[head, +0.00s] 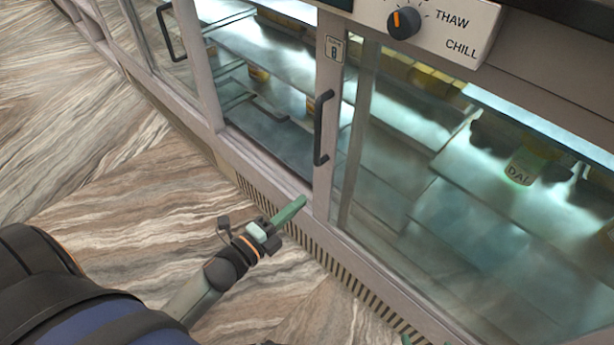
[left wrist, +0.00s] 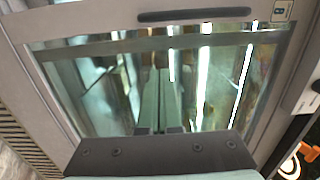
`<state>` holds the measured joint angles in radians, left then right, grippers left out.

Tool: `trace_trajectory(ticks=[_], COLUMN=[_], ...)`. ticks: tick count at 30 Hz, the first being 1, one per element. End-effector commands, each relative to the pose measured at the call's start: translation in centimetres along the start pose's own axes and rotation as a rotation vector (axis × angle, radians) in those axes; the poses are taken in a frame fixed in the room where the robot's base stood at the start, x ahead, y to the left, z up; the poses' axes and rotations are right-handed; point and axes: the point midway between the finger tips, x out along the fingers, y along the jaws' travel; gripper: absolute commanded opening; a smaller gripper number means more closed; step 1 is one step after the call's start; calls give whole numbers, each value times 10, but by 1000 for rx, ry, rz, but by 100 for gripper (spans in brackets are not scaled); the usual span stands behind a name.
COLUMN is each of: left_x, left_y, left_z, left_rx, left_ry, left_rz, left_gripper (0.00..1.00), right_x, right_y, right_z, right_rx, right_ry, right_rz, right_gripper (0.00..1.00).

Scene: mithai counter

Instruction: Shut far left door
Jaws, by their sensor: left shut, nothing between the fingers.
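A glass-fronted cabinet (head: 228,148) runs diagonally across the head view. A door at the upper left has a dark bar handle (head: 163,32). A nearer framed glass door (head: 331,50) has a dark vertical handle (head: 322,128) and a small label. I cannot tell how far either stands open, or whether glass covers the section between them. My left gripper (head: 291,212) is shut and empty, low before the cabinet's bottom rail, below the nearer handle. In the left wrist view its fingers (left wrist: 158,100) point at a framed glass panel with a dark handle (left wrist: 195,14). A green tip, apparently my right gripper (head: 405,339), barely shows.
A control panel with an orange-marked knob (head: 404,22) juts out above the cabinet. A vent grille (head: 335,265) runs along its base. A jar marked DAL (head: 522,166) stands on a shelf inside. The wood-patterned floor (head: 90,150) at the left is clear.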

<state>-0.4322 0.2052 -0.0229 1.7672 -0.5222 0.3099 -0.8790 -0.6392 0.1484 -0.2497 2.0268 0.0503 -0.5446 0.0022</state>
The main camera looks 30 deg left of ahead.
Motion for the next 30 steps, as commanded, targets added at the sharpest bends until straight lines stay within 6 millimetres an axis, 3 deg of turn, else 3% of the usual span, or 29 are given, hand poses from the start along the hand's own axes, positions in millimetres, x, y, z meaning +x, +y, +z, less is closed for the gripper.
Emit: trace_trajectory(ticks=[7, 21, 24, 30], left_x=[19, 104, 106, 110], left_y=[-1, -1, -1, -1], left_z=[0, 0, 19, 36], left_rx=[16, 12, 17, 13], left_ry=[5, 4, 3, 3], left_rz=[-8, -7, -3, -3], left_gripper=[0, 0, 0, 0], right_x=[1, 5, 5, 5], right_y=[0, 0, 0, 0], right_z=[-4, 1, 0, 2], right_rx=[-2, 3, 5, 7], right_ry=[11, 12, 12, 9], right_rz=[-1, -1, 0, 1], right_gripper=[99, 99, 99, 99])
